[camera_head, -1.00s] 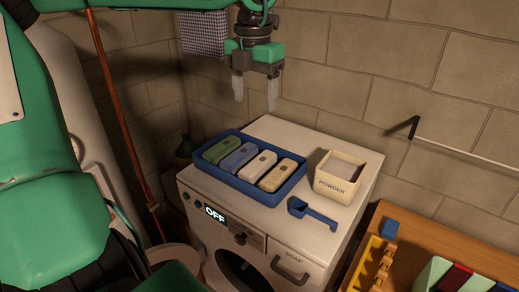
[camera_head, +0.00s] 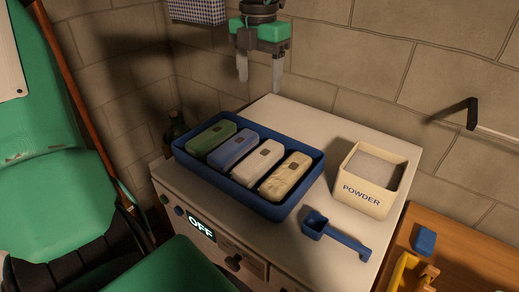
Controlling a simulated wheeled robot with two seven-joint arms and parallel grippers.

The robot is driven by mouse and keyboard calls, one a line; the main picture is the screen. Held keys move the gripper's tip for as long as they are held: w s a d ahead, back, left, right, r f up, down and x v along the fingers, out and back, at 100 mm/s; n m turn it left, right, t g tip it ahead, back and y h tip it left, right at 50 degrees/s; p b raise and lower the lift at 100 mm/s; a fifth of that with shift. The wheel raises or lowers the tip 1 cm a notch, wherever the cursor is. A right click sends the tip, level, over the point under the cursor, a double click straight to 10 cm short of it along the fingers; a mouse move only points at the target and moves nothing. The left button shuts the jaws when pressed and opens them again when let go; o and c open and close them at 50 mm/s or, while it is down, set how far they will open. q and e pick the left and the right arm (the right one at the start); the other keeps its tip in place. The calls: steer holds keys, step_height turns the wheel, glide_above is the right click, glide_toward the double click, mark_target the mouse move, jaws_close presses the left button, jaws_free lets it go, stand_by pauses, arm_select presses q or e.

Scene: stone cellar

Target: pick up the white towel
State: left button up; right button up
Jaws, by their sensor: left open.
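The white towel (camera_head: 245,163) lies as a folded bundle with a small grey patch in a blue tray (camera_head: 237,193). The tray sits on the white washing machine (camera_head: 296,120). A green bundle (camera_head: 211,138) and a blue one (camera_head: 233,149) lie to its left, and a cream patterned one (camera_head: 286,177) to its right. My left gripper (camera_head: 260,74) hangs fingers down at the top of the view, above and behind the tray. Its fingers are apart with nothing between them. It is clear of the towel. My right gripper is not in view.
A powder box (camera_head: 366,190) and a blue scoop (camera_head: 336,235) stand right of the tray. A wooden surface (camera_head: 460,258) with a blue block (camera_head: 425,240) is at lower right. A wall bar (camera_head: 471,114) juts out. A dark bottle (camera_head: 175,128) stands left behind the machine.

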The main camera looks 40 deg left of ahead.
arm_select(q)
step_height(320, 180, down, 9)
steer(key=w+b, duration=0.1)
steer(key=b, duration=0.6)
glide_above(260, 155)
step_height(260, 155, down, 9)
steer(key=shift+a+r, duration=0.1)
steer(key=shift+r, duration=0.05)
steer(key=shift+f, duration=0.35)
steer(key=shift+f+p, duration=0.4)
step_height(260, 155, down, 4)
steer(key=shift+p, duration=0.8)
steer(key=shift+f, duration=0.35)
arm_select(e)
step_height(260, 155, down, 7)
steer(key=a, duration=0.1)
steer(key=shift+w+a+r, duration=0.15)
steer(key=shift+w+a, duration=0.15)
